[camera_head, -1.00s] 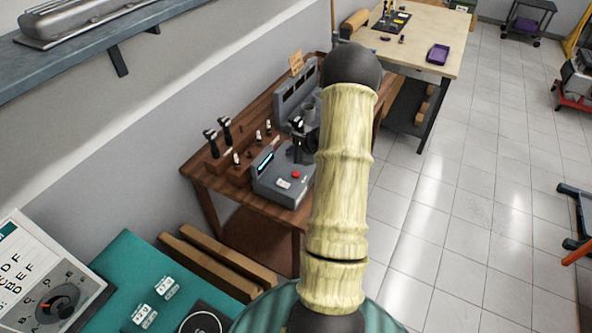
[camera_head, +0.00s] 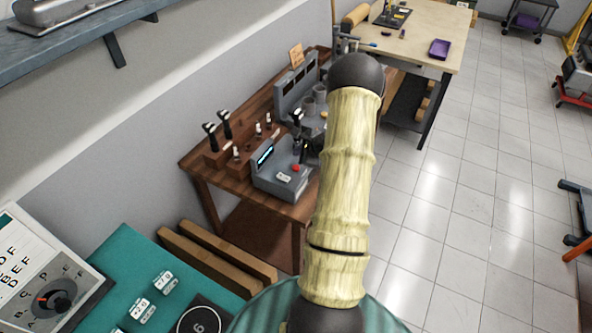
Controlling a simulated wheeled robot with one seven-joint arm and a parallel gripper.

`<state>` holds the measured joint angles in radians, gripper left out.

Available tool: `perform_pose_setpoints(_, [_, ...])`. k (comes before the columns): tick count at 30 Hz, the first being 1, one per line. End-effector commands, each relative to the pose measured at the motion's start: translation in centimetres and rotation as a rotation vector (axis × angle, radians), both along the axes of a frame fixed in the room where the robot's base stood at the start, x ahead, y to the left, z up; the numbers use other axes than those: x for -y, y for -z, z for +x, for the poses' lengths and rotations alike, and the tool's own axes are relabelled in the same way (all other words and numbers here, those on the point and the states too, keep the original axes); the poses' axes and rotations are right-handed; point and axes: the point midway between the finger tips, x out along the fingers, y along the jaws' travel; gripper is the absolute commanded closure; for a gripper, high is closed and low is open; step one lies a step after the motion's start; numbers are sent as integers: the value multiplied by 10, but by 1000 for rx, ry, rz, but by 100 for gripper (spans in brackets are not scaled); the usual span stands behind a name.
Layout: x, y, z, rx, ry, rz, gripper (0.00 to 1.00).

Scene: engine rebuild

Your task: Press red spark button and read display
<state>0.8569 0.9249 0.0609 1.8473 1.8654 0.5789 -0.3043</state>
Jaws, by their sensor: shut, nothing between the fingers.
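The grey tester (camera_head: 275,182) sits on the front right part of a brown wooden bench. Its red button (camera_head: 296,168) is on the sloped top, with a white label (camera_head: 284,177) in front of it. A display (camera_head: 265,156) on its raised back left part is lit cyan, too small to read. My pale, ribbed arm rises in front of the bench, just right of the tester. My gripper's fingers are not visible; the arm hides what lies behind it. A dark shape at the arm's left edge, right of the button, is too unclear to name.
Black-topped tools (camera_head: 216,128) and small plugs stand in a wooden rack left of the tester. A wooden bench (camera_head: 215,180) carries these. A pale worktable (camera_head: 430,30) holds a purple tray (camera_head: 439,49). A teal-topped table (camera_head: 135,265) is at lower left.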

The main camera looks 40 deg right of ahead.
Motion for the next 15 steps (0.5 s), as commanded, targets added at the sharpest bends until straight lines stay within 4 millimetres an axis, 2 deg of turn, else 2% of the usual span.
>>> perform_pose_setpoints(1, [0, 10, 0, -1, 0, 1, 100])
perform_pose_setpoints(6, [0, 30, 0, 0, -1, -1, 100])
perform_pose_setpoints(15, [0, 44, 0, 0, 0, 0, 100])
